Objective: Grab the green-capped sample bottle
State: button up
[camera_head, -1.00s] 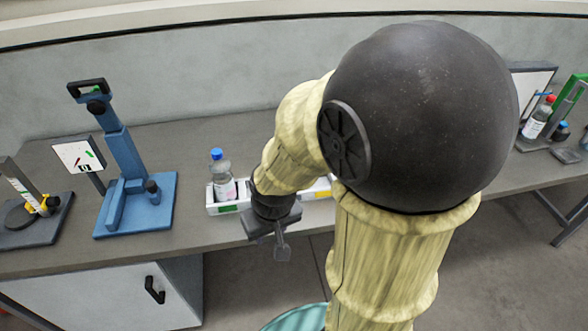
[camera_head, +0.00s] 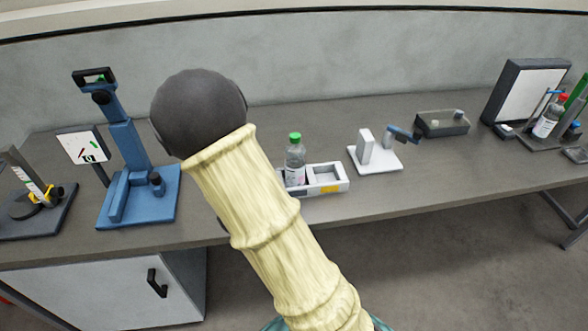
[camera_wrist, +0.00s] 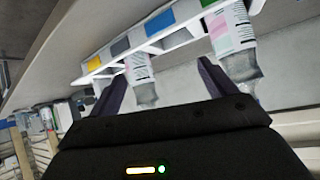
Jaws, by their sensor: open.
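The green-capped bottle (camera_head: 295,162) stands upright in the white rack (camera_head: 338,185) on the bench, clear plastic with a pale label. In the wrist view, which looks upside down, my gripper (camera_wrist: 160,68) is open, its two dark fingers apart. A bottle (camera_wrist: 140,72) in the rack shows between the fingers, nearer the left one; by its place it seems to be the green-capped one, but its cap colour cannot be made out. The fingers do not look closed on it. In the head view my arm hides the gripper and the rack's left part.
A second bottle (camera_wrist: 232,32) sits in the rack close to the right finger in the wrist view. A blue stand (camera_head: 125,170) is left of my arm. Right of the rack are a white device (camera_head: 375,155) and a dark tray (camera_head: 442,124). Bare bench lies between.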

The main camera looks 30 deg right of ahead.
aim_at(290, 156)
jog(key=d+r+t+h, duration=0.1)
jog(key=h, duration=0.1)
jog(key=d+r+m+t+h, duration=0.1)
jog(key=h, duration=0.2)
jog(key=d+r+m+t+h, duration=0.1)
jog(key=h, duration=0.2)
jog(key=shift+s+d+b, duration=0.15)
jog(key=shift+s+b, duration=0.05)
jog(key=shift+b, duration=0.2)
jog(key=p+x, duration=0.3)
jog(key=x, duration=0.9)
jog(key=shift+w+d, duration=0.1)
jog(key=shift+w, duration=0.05)
jog(key=shift+p+x, duration=1.45)
jog(key=shift+x, duration=1.1)
